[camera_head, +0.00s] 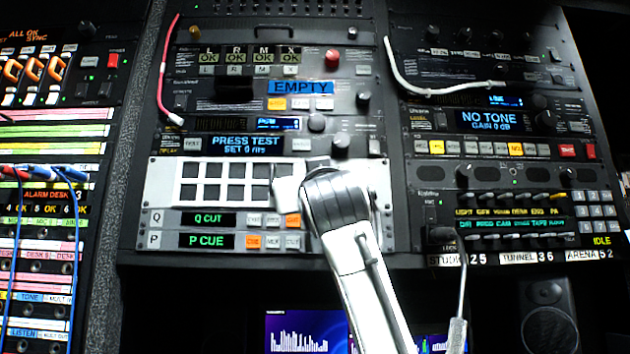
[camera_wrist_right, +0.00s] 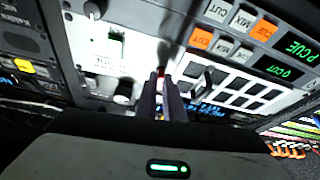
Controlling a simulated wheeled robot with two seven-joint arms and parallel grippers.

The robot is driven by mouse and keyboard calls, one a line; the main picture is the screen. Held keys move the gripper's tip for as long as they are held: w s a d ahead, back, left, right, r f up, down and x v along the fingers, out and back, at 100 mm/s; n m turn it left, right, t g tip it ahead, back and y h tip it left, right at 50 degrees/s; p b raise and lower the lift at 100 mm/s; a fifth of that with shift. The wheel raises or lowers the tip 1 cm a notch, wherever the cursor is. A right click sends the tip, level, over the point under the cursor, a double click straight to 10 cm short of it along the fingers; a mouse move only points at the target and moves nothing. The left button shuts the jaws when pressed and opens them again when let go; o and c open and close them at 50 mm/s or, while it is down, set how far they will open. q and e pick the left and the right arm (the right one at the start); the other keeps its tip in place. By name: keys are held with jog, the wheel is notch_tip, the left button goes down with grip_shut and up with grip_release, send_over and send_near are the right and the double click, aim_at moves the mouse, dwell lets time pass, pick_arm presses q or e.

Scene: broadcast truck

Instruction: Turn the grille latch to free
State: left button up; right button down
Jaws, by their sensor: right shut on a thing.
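The grille (camera_head: 228,184) is a pale plate with dark square openings in the middle rack. In the right wrist view it appears turned over, its dark openings (camera_wrist_right: 236,88) right of the fingers. My right gripper (camera_wrist_right: 165,78) is shut on a small dark piece at the plate beside these openings. This looks like the grille latch (camera_wrist_right: 164,50), with a reddish tint, but the fingers cover most of it, so its angle cannot be told. In the head view my right arm reaches up from below and hides the plate's right part and the latch. My left gripper is not in view.
The Q CUT and P CUE button rows (camera_head: 208,230) lie just below the grille. The PRESS TEST display (camera_head: 245,144) and a grey knob (camera_head: 341,143) are just above. A white cable (camera_head: 440,88) loops on the right rack, and a thin metal stalk (camera_head: 461,290) stands right of my arm.

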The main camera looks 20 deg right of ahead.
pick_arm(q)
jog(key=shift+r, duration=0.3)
pick_arm(e)
jog(key=shift+a+f+m+h, duration=0.15)
jog(key=shift+m+h, duration=0.65)
jog(key=shift+m, duration=0.8)
jog(key=c, duration=1.9)
grip_release()
jog(key=shift+o, duration=0.2)
pick_arm(q)
jog(key=b, duration=0.1)
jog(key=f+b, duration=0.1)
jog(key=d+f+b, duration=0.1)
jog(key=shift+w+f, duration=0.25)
pick_arm(e)
jog(key=v, duration=1)
jog(key=shift+s+r, duration=0.2)
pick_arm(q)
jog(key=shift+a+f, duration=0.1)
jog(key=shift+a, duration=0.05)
